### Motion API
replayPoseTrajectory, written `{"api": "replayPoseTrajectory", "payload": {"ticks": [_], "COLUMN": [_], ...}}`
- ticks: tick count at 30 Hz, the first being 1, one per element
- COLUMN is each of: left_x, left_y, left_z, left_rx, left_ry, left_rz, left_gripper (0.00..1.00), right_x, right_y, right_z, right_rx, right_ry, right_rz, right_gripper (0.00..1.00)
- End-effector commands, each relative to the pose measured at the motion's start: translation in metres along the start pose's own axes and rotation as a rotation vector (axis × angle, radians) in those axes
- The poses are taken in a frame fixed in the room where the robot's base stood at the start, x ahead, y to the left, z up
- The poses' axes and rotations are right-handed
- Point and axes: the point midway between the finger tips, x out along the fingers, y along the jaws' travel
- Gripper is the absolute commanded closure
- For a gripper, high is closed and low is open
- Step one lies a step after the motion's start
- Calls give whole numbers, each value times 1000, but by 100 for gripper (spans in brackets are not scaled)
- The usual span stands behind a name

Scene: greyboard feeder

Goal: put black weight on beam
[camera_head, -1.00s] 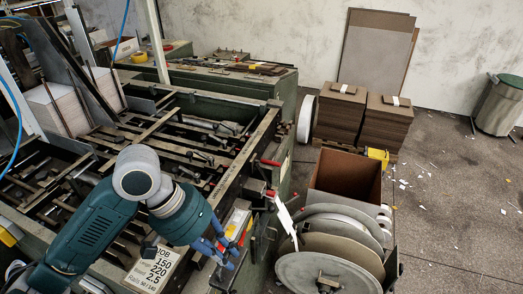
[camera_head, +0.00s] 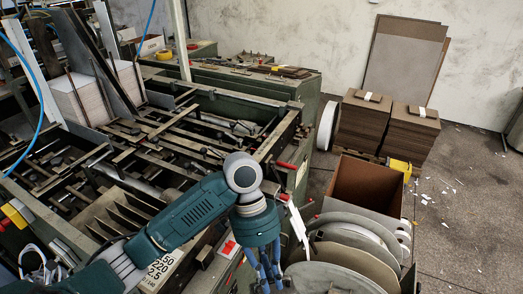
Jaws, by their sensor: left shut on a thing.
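My left gripper (camera_head: 267,278) has blue fingers pointing down at the bottom edge, right of the machine's front rail and beside the grey discs. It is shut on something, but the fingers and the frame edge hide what. I cannot make out a black weight for certain in this view. The beam is not certain either; a long metal rail (camera_head: 277,137) runs along the right side of the green machine, with red handles near it. My left arm crosses the front of the machine and covers part of a white job card (camera_head: 163,266). My right gripper is not in view.
Large grey discs (camera_head: 335,279) and an open brown bin (camera_head: 366,187) stand close to the right of the gripper. Stacks of brown board (camera_head: 366,125) stand behind, with a yellow box (camera_head: 399,168) beside them.

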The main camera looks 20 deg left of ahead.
Motion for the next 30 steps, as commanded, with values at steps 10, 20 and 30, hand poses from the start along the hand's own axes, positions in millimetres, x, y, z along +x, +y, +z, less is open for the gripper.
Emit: {"api": "replayPoseTrajectory", "payload": {"ticks": [10, 20, 30], "left_x": [-52, -136, -292], "left_y": [-2, -35, -82], "left_z": [-38, -38, 2], "left_rx": [650, 1328, 1850], "left_ry": [-300, -617, -854], "left_rz": [81, 170, 234], "left_gripper": [100, 100, 100], "right_x": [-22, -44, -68], "right_y": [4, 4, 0], "right_z": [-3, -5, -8], "right_rx": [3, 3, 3], "right_ry": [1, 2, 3], "right_rz": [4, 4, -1], "right_gripper": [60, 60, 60]}}
